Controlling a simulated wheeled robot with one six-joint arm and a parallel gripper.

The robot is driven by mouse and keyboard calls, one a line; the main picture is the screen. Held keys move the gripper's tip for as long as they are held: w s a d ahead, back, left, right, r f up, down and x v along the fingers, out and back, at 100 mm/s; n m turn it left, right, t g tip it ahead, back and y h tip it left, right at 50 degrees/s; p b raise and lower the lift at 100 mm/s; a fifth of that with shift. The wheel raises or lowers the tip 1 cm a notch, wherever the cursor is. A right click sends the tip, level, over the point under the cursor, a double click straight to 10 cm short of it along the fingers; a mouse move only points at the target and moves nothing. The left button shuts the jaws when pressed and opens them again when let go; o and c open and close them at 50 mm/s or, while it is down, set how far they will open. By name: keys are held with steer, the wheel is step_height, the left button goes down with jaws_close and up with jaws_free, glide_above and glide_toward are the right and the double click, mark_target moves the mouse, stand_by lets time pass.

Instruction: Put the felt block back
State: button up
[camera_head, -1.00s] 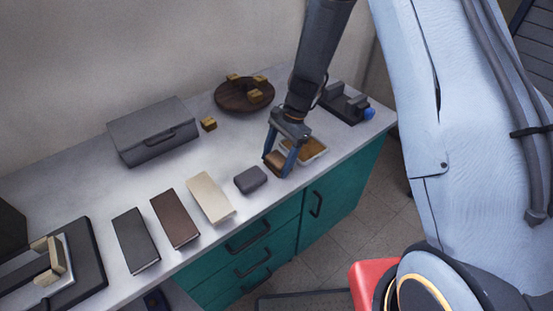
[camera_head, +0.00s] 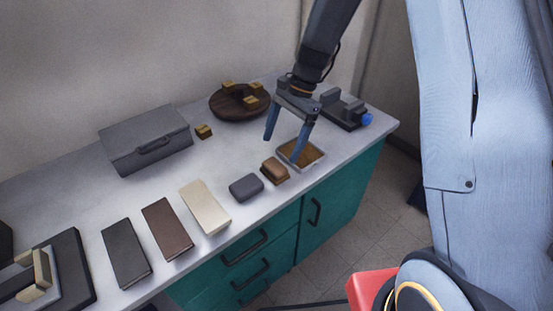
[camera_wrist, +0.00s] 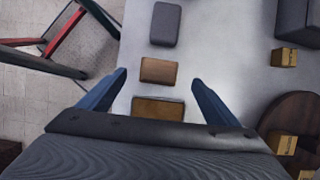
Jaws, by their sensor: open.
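A small brown block (camera_head: 275,170), lighter on top and darker at its base, sits on the worktop; I take it for the felt block. In the wrist view it shows as a brown rectangle (camera_wrist: 158,71) beyond my fingertips. It stands between a grey rounded block (camera_head: 246,187) and a shallow pale tray with a tan filling (camera_head: 318,158), apart from both. My gripper (camera_head: 282,150) is open and empty, above the worktop and tray, with its fingers spread wide. In the wrist view the tray (camera_wrist: 158,101) lies between the fingers, partly hidden by my gripper body.
Cream (camera_head: 205,207), brown (camera_head: 167,229) and black (camera_head: 125,253) flat pieces lie left along the front. A grey case (camera_head: 146,138), a dark round board (camera_head: 226,105) with small yellow blocks, and a dark fixture with a blue knob (camera_head: 367,119) stand behind. The middle worktop is clear.

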steer(key=s+d+r+n+t+h, duration=0.2)
steer(key=s+d+n, duration=0.3)
steer(key=s, duration=0.3)
steer(key=s+d+r+n+t+h, duration=0.1)
steer(key=s+d+r+n, duration=0.3)
steer(key=s, duration=0.5)
steer(key=d+n, duration=0.2)
steer(key=d, duration=0.1)
steer(key=shift+d+t+h+b, duration=0.2)
steer(key=shift+t+h+b, duration=0.1)
steer(key=shift+t+h, duration=0.1)
steer(key=shift+w, duration=0.1)
